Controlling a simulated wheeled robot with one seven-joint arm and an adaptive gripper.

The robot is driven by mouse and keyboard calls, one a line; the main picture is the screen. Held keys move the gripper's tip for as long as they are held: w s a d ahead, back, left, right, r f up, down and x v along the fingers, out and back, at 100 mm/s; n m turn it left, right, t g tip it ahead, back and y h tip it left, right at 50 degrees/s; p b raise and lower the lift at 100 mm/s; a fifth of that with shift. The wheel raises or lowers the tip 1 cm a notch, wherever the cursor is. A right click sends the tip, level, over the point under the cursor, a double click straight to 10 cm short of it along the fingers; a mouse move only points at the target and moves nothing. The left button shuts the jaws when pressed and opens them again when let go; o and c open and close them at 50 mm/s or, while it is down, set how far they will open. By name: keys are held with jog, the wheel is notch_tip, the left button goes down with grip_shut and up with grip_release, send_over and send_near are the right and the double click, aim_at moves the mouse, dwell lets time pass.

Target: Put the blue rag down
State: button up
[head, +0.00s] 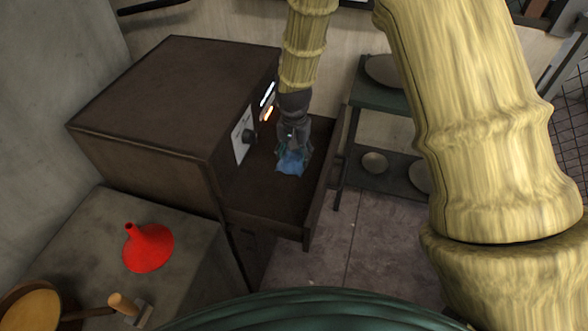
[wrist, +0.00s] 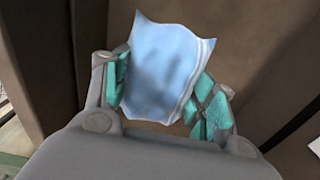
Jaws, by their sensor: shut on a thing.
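The blue rag (head: 292,162) shows in the head view inside an open brown drawer (head: 265,197), near its back end. In the wrist view the rag (wrist: 165,65) is crumpled, light blue with a pale striped edge, and sits between the teal finger pads. My gripper (head: 290,147) points down into the drawer and is shut on the rag. In the wrist view my gripper (wrist: 163,90) has a finger on each side of it. Whether the rag touches the drawer floor, I cannot tell.
A red funnel (head: 148,248) and a wooden-handled tool (head: 125,305) lie on a grey surface at lower left. A green shelf (head: 375,95) with bowls stands to the right.

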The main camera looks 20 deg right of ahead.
aim_at(294, 175)
jog(key=shift+f+p, duration=0.8)
jog(key=shift+f, duration=2.15)
jog(key=shift+f, duration=0.6)
jog(key=shift+s, duration=0.1)
jog(key=o, duration=1.2)
jog(key=shift+f, duration=0.1)
jog(key=shift+c, duration=0.2)
jog(key=shift+r+b, duration=0.2)
jog(key=shift+b, duration=0.1)
jog(key=shift+s+a+r+b, duration=0.1)
jog(key=shift+r+b, duration=0.45)
jog(key=shift+r, duration=2.3)
jog(key=shift+s+a+r+b, duration=0.1)
jog(key=shift+r+b, duration=0.45)
jog(key=shift+r, duration=2.3)
